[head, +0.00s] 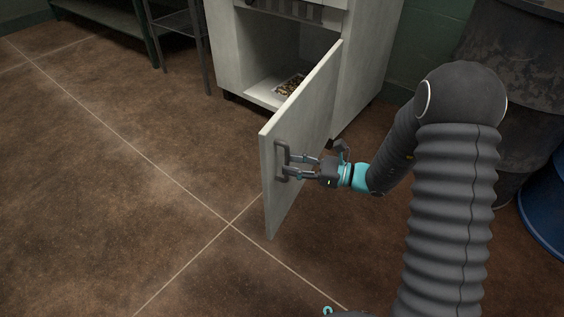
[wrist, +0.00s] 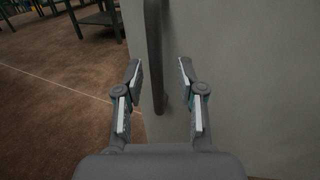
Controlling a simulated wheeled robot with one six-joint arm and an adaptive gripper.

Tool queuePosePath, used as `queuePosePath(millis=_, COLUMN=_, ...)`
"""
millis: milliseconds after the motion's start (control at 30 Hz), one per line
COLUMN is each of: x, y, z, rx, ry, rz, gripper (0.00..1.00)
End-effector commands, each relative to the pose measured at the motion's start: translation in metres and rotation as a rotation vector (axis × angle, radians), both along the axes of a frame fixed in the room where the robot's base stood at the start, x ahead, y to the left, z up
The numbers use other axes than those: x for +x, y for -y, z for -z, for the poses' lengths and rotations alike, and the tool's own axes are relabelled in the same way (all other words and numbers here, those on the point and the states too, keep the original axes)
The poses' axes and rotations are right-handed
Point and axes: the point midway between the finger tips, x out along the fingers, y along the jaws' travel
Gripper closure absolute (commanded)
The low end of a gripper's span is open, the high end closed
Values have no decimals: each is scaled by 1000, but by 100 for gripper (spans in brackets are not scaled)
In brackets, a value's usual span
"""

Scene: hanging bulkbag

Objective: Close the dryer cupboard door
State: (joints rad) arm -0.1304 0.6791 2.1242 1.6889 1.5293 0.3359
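The dryer cupboard (head: 362,70) is pale and stands at the top middle of the head view. Its door (head: 312,115) is swung wide open, toward me. A dark bar handle (head: 282,161) is on the door's near edge; it also shows in the wrist view (wrist: 154,50). My gripper (head: 291,167) is at the handle. In the wrist view the two fingers (wrist: 159,78) are spread apart, one on each side of the handle's line, with gaps showing. I cannot tell whether the fingertips reach past the bar. Part of the cupboard's inside is hidden by the door.
Something flat and patterned (head: 290,86) lies on the cupboard floor. A metal stand (head: 180,22) is to the left of the cupboard. A dark drum (head: 515,55) and a blue drum (head: 545,205) stand at the right. The tiled floor (head: 120,150) left of the door is clear.

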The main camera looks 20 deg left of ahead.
Motion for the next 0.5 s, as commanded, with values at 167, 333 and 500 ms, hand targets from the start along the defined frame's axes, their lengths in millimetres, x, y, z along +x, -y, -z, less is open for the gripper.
queuePosePath(millis=167, x=-1, y=-16, z=0, rx=1, ry=0, rz=-3, gripper=61)
queuePosePath(millis=333, x=-1, y=-20, z=0, rx=0, ry=0, rz=-3, gripper=61)
queuePosePath(millis=500, x=-1, y=-20, z=0, rx=0, ry=0, rz=-3, gripper=61)
